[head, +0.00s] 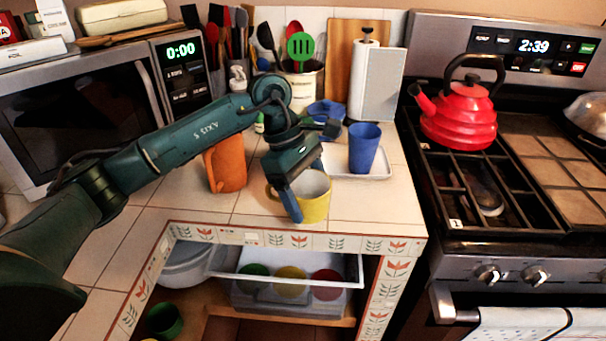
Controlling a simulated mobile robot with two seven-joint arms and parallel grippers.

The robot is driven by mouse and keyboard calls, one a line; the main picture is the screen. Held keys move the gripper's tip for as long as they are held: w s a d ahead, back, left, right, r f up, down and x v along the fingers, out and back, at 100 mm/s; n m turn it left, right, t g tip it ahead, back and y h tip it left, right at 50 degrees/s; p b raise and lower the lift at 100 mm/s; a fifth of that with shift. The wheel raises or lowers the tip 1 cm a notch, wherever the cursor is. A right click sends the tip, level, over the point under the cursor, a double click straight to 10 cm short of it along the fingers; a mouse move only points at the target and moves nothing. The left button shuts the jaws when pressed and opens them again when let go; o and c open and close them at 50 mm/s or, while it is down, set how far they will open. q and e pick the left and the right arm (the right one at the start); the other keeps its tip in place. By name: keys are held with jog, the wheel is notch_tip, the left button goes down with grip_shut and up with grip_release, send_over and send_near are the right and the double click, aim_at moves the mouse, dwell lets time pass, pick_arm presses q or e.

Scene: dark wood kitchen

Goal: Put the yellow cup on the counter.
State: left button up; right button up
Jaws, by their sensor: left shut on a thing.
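The yellow cup (317,200) is upright at the front edge of the tiled counter (375,205), on or just above the tiles; I cannot tell which. My left gripper (291,202) reaches down from above and is shut on the yellow cup at its left side. One blue finger shows in front of the cup and partly covers it. The other finger is hidden. My right gripper is not in view.
An orange cup (228,165) stands left of the gripper. A blue cup (363,147) stands on a white tray (378,176) behind. A red kettle (458,115) sits on the stove at right. An open shelf with a clear drawer (352,270) lies below the counter.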

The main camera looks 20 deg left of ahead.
pick_arm(q)
jog(key=w+r+n+t, duration=0.1)
jog(key=n, duration=0.1)
jog(key=w+n+t, duration=0.1)
jog(key=n, duration=0.2)
jog(key=w+r+n+t, duration=0.1)
jog(key=n, duration=0.2)
jog(key=shift+w+d+r+y, duration=0.3)
jog(key=shift+w+d, duration=0.05)
jog(key=shift+w, duration=0.05)
jog(key=w+r+n+t+y, duration=0.2)
jog(key=w+r+n+y, duration=0.15)
jog(key=n, duration=0.75)
jog(key=f, duration=0.6)
jog(key=shift+w+a+p, duration=0.25)
jog(key=shift+w+p, duration=0.05)
jog(key=shift+w, duration=0.1)
jog(key=shift+f, duration=2.2)
jog(key=o, duration=0.7)
jog(key=shift+f, duration=0.15)
jog(key=o, duration=0.4)
